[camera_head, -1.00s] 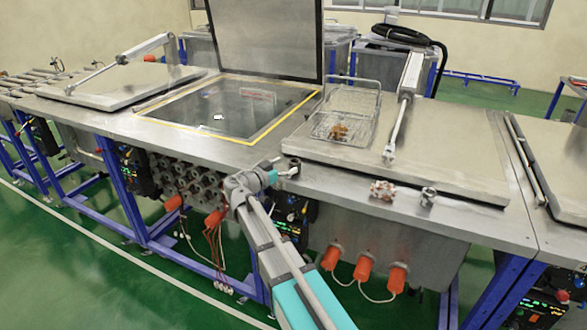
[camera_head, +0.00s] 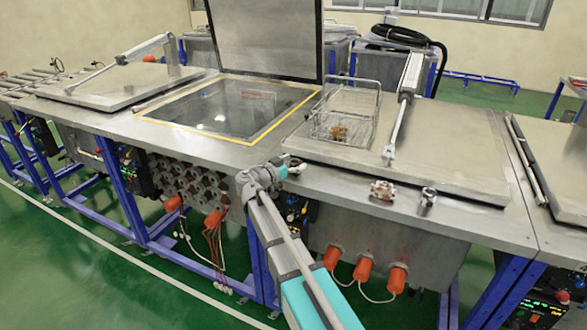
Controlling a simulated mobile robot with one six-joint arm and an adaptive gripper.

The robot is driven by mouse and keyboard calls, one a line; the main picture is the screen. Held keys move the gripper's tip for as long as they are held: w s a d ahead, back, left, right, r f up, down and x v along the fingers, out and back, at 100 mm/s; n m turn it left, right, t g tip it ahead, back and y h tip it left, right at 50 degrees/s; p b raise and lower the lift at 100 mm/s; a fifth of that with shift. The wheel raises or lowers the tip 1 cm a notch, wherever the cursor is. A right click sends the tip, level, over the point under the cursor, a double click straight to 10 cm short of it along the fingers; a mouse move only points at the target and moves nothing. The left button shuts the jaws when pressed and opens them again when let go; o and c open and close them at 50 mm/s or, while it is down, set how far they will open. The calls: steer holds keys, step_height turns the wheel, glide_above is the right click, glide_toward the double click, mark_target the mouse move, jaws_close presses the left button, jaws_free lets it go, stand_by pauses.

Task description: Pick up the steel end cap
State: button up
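A small grey steel cylindrical piece (camera_head: 428,197), which looks like the steel end cap, stands on the front ledge of the bench at right, in front of the closed lid. A copper-coloured fitting (camera_head: 383,190) sits just left of it. My gripper (camera_head: 293,166) is at the bench's front edge, well left of both pieces and apart from them. Its fingers are small and partly hidden by my arm's wrist, so I cannot tell whether they are open or shut.
A wire basket (camera_head: 345,112) with brown parts (camera_head: 339,132) stands on the right closed lid (camera_head: 455,150). A lid strut (camera_head: 403,108) slopes over it. The open tank (camera_head: 232,108) with a yellow rim lies left, its lid raised. The ledge between my gripper and the fitting looks clear.

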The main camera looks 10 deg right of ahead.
jaws_close()
steer(key=shift+r, duration=0.15)
stand_by(0.4)
step_height(320, 180, up, 3)
steer(key=p, duration=0.3)
steer(key=shift+f, duration=0.2)
steer(key=s+a+r+p, duration=0.1)
steer(key=s+r+p, duration=0.9)
steer(key=s, duration=0.4)
steer(key=shift+a, duration=0.25)
